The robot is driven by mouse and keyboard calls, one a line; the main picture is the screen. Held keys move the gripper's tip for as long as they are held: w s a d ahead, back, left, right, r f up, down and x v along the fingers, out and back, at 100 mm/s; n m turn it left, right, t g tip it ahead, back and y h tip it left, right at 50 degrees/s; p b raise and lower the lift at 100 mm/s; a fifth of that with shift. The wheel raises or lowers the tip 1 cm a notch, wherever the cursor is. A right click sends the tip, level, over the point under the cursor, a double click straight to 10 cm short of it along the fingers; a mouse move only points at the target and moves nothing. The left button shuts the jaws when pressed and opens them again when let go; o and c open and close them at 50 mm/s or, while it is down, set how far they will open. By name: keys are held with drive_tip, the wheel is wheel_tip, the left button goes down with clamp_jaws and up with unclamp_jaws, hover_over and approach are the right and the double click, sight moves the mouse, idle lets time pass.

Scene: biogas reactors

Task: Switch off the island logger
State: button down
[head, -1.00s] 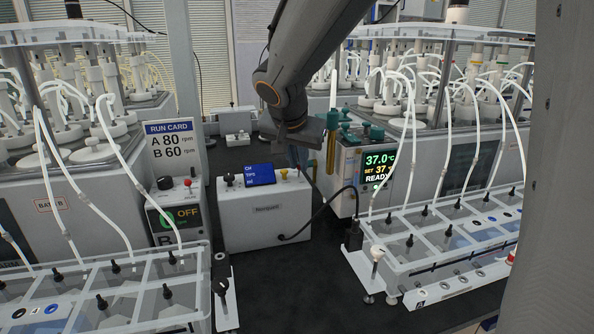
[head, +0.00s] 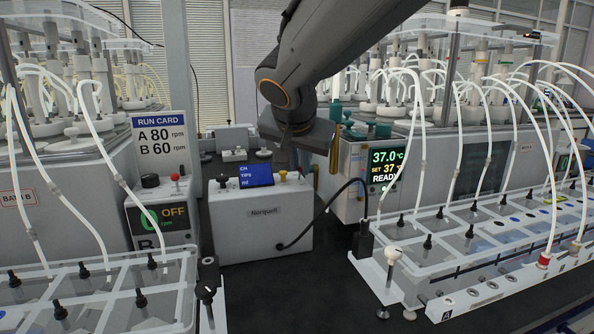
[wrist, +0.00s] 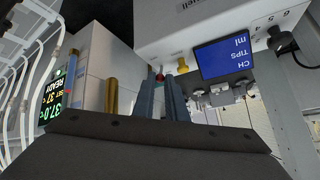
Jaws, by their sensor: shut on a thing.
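The island logger is most likely the white box marked Norqwell (head: 262,222), with a blue screen (head: 256,174) reading CH, TIPS, ml. It has a black knob (head: 222,181) and a yellow knob (head: 283,175) on top. My gripper (wrist: 161,80) is low at the logger's right end, fingers nearly together. A small red part (wrist: 160,76) shows between the fingertips, beside the yellow knob (wrist: 182,67). Its shape is mostly hidden by the fingers. The logger is upside down in the wrist view (wrist: 205,22). In the head view my arm partly hides the fingers.
A heater unit (head: 384,170) reading 37.0 °C and READY stands right of the logger. A black cable (head: 322,208) runs from the logger's front to a black plug. A control box (head: 165,215) reading OFF stands left. Tubed trays (head: 465,245) flank the dark bench.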

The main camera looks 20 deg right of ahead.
drive_tip(key=shift+r, duration=0.1)
drive_tip(key=c, duration=1.8)
unclamp_jaws()
drive_tip(key=shift+o, duration=0.2)
drive_tip(key=p+v, duration=0.4)
drive_tip(key=v, duration=0.3)
drive_tip(key=shift+s+r, duration=0.3)
drive_tip(key=shift+a, duration=0.1)
